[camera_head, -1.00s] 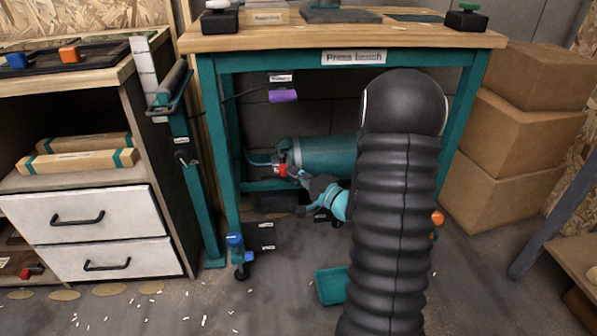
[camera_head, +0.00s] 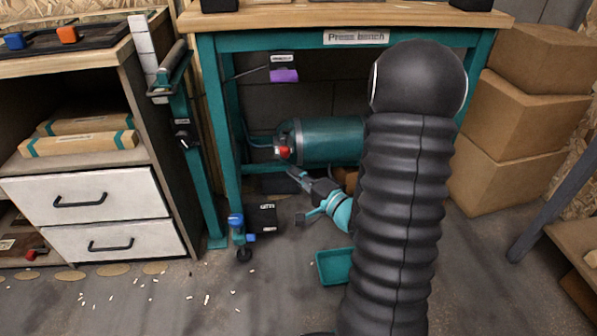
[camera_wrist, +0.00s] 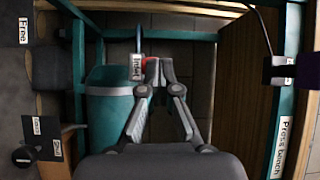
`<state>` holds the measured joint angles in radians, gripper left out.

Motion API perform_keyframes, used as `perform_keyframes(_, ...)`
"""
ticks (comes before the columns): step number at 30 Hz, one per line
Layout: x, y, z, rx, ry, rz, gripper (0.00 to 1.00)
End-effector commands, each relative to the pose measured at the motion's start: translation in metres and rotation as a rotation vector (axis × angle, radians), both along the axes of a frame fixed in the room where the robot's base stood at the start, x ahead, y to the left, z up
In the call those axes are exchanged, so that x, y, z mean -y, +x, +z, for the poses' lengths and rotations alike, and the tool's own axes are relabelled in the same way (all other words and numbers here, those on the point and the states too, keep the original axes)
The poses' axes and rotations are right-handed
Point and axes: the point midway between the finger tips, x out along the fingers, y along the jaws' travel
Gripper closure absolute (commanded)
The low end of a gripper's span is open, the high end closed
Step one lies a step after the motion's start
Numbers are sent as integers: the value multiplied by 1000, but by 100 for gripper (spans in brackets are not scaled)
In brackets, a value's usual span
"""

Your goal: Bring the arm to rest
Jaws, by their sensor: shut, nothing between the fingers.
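My gripper (camera_head: 294,174) is under the press bench (camera_head: 355,38), in front of and a little below the teal tank (camera_head: 332,141) and its red valve (camera_head: 283,151). In the wrist view my gripper's fingertips (camera_wrist: 157,68) are drawn together with nothing between them. The tank (camera_wrist: 108,110) lies behind the left finger there, and a bit of the red valve (camera_wrist: 149,64) shows at the tips. My black ribbed arm fills the right middle of the head view and hides part of the bench and tank.
A teal tray (camera_head: 334,266) and a dark box (camera_head: 262,219) are on the floor. A purple-tagged part (camera_head: 284,75) hangs under the bench top. A drawer cabinet (camera_head: 90,195) stands left, stacked cardboard boxes (camera_head: 515,140) right. Pale bits litter the open floor in front.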

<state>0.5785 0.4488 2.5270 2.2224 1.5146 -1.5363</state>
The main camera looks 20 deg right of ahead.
Motion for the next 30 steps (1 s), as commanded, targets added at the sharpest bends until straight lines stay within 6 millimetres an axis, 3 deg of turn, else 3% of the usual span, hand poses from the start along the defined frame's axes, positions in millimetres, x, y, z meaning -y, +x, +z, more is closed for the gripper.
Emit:
perform_keyframes(11, 0, 0, 0, -2, 7, 0, 100)
perform_keyframes(17, -3, -1, -6, -77, 126, 21, 100)
perform_keyframes(23, -45, -23, -33, -309, 289, 218, 100)
perform_keyframes(30, -100, -78, -40, -629, 301, 495, 100)
